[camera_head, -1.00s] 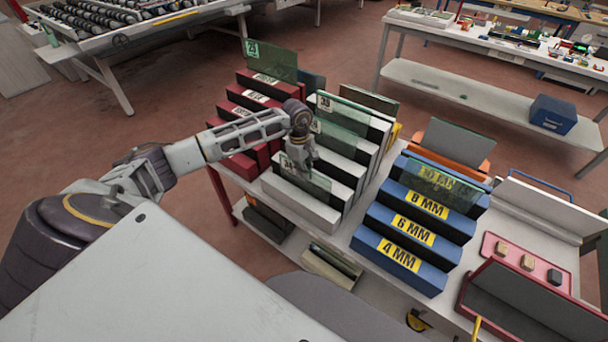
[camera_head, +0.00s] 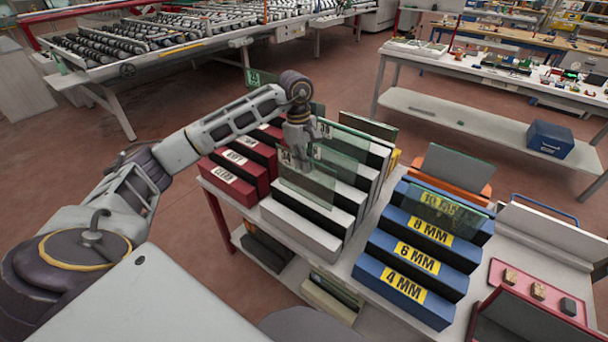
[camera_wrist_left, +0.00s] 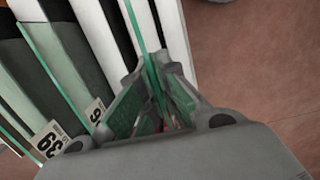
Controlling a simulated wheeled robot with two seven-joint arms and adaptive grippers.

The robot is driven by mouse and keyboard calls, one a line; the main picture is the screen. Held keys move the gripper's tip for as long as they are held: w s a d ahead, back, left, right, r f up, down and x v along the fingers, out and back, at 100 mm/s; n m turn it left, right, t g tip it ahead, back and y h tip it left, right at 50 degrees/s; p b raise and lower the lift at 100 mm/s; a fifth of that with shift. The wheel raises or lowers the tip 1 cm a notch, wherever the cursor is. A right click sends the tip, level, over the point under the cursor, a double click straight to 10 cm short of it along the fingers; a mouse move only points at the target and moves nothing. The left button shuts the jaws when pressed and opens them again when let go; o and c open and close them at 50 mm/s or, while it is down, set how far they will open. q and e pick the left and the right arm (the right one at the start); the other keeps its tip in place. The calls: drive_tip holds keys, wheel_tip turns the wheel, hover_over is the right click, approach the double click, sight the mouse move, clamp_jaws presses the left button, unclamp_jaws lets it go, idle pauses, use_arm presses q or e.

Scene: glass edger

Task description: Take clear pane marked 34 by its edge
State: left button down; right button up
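The clear pane marked 34 (camera_head: 312,188) is upright above the front of the white rack (camera_head: 298,230) in the head view. Its label shows near its top left corner. My left gripper (camera_head: 299,158) is shut on the pane's top edge from above. In the left wrist view the pane (camera_wrist_left: 146,50) shows as a thin green edge running between the fingers (camera_wrist_left: 150,108) of this gripper. Whether the pane's lower edge is clear of the slot, I cannot tell. My right gripper is not in view.
Other panes stand behind in the white rack, including one marked 38 (camera_head: 350,140). Dark red racks (camera_head: 232,183) stand to the left, blue thickness racks (camera_head: 402,290) to the right. A red tray (camera_head: 505,280) with small blocks lies far right.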

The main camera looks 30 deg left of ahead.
use_arm(q)
drive_tip(key=shift+r, duration=1)
